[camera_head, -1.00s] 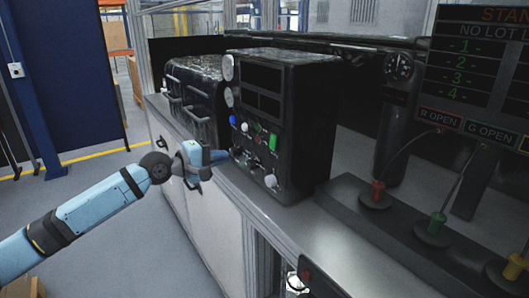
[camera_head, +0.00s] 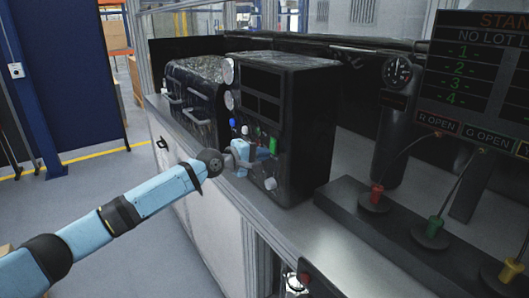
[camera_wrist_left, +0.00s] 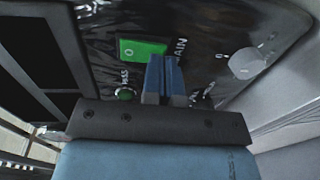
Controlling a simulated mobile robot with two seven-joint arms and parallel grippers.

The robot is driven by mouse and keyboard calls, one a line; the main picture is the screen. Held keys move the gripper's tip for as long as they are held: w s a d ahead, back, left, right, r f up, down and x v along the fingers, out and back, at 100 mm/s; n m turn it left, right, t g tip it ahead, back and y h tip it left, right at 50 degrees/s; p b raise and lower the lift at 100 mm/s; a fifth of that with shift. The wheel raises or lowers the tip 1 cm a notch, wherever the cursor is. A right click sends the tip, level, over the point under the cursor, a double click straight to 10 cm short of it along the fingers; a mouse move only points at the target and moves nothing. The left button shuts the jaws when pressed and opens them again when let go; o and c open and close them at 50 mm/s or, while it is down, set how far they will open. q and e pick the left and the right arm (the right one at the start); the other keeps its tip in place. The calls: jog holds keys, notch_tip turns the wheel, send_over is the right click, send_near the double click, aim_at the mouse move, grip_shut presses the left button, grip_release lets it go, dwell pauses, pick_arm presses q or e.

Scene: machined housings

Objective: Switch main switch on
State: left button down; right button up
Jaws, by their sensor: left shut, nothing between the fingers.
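The black control box (camera_head: 305,90) stands on the bench with its panel facing left. A green switch marked 0 (camera_head: 273,144) is on that panel. It also shows in the left wrist view (camera_wrist_left: 142,48), beside partly covered lettering ending in "AIN". My left gripper (camera_head: 264,153) is at the panel, just below the green switch. In the left wrist view its blue fingers (camera_wrist_left: 164,75) are shut and empty, close beside the switch's edge and over part of the lettering. I cannot tell whether they touch the panel. My right gripper is not in view.
A dark ribbed case (camera_head: 190,95) stands left of the box.

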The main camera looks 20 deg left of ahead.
pick_arm(q)
jog(key=shift+w+d+f, duration=0.1)
jog(key=shift+w+d, duration=0.2)
jog(key=shift+w, duration=0.05)
jog(key=shift+w+d+b, duration=0.1)
jog(key=shift+b, duration=0.75)
jog(key=shift+f, duration=0.1)
